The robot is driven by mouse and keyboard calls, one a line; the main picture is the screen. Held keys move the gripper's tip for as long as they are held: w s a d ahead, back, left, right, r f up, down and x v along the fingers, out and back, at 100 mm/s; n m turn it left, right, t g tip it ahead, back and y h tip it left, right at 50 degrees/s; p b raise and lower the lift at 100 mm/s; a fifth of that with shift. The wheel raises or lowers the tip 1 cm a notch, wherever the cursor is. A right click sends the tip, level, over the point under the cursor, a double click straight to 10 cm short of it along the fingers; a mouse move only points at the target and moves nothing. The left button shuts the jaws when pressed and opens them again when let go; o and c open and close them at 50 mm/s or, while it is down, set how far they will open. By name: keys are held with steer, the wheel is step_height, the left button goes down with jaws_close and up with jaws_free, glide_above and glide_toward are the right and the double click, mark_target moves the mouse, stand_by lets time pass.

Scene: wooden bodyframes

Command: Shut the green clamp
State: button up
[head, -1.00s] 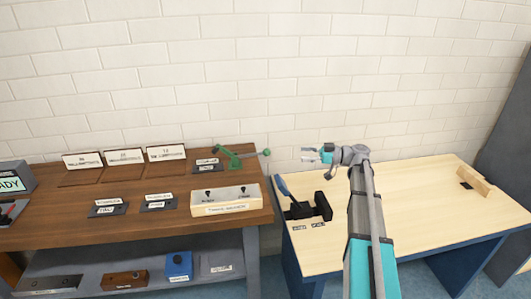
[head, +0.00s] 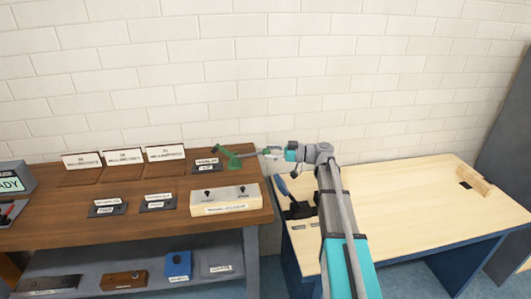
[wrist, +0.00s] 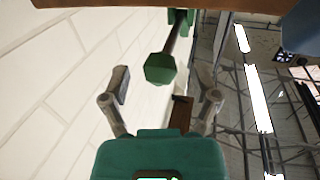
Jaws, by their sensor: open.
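The green clamp (head: 231,160) stands at the back right of the brown wooden bench. Its lever points right, toward my gripper. In the wrist view its dark lever shaft (wrist: 174,38) ends in a green knob (wrist: 160,69). My gripper (head: 270,152) is just right of the clamp, near the lever's end. In the wrist view my gripper (wrist: 165,86) is open, with one finger on each side of the knob's line. The knob appears slightly ahead of or level with the fingertips, and I see no contact. The clamp's body is mostly out of the wrist view.
The brown bench (head: 120,231) holds labelled plates and a beige switch box (head: 225,201). A light wood table (head: 420,215) stands to the right, with a black device with a blue handle (head: 296,207) at its left end, partly behind my arm. The white brick wall (head: 300,80) is close behind.

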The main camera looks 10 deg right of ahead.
steer(key=shift+w+a, duration=0.2)
steer(key=shift+a, duration=0.4)
jaws_close()
